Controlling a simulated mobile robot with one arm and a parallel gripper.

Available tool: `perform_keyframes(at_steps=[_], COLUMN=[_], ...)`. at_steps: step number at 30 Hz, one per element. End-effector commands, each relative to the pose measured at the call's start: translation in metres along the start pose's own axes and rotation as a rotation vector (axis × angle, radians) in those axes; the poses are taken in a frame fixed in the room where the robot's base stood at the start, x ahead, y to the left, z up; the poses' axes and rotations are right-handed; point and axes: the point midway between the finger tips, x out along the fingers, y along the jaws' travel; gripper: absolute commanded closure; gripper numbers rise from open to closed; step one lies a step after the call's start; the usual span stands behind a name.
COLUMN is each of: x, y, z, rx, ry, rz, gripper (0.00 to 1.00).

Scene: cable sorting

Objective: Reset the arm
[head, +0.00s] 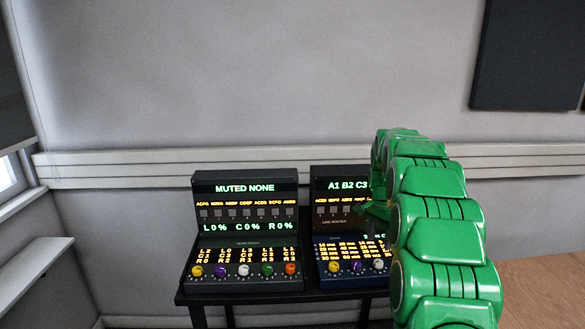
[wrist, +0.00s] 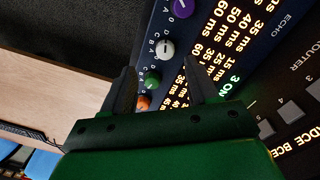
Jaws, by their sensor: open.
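My green arm (head: 432,210) reaches forward on the right side of the head view and covers much of the right-hand device. In the wrist view my gripper (wrist: 158,85) has its two dark fingers apart, with nothing between them but the view of the device beyond. The right device (head: 328,262) is a dark console with a lit screen reading "A1 B2 C3". In the wrist view its knobs (wrist: 166,49), lit "ms" labels and an "ECHO" label lie beyond the fingers. I cannot tell whether the fingers touch it.
A left console (head: 245,284) reads "MUTED NONE" and has several coloured knobs. Both consoles stand on a black table (head: 210,300) near the wall. A wooden surface (head: 540,321) lies at lower right. A dark panel (head: 528,55) hangs on the wall. A window (head: 10,172) is at left.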

Motion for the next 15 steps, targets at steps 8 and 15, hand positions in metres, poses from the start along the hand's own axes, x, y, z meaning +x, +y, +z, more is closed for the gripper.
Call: perform_keyframes(at_steps=[8, 15], x=[-0.033, -0.058], y=[0.028, 0.057], z=[0.052, 0.097], rx=[-0.126, -0.237], ry=[-0.015, -0.023], rz=[0.008, 0.01], gripper=[0.41, 0.41])
